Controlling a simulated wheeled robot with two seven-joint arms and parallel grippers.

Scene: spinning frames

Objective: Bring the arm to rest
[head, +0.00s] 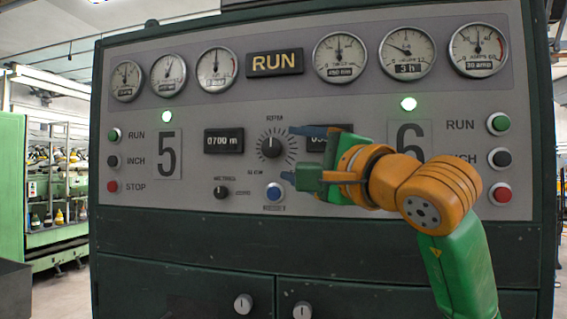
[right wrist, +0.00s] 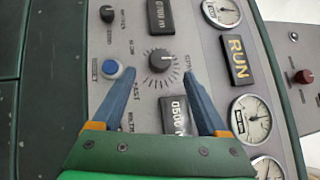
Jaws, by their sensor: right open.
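My right arm, orange and green, comes in from the lower right in the head view. Its gripper (head: 289,154) is in front of the grey control panel (head: 330,100), just right of the round black speed dial (head: 271,144). In the right wrist view the two blue fingers (right wrist: 159,73) are spread wide with nothing between them but the view of the panel. The dial (right wrist: 162,61) shows between and beyond the fingertips. Whether the fingers touch the panel I cannot tell. My left gripper is in neither view.
A blue button (head: 274,192) sits below the dial, with a small black knob (head: 221,192) to its left. RUN, INCH and STOP buttons line both sides. The right number display (head: 316,144) is partly hidden by my gripper. The RUN sign (head: 275,62) is lit.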

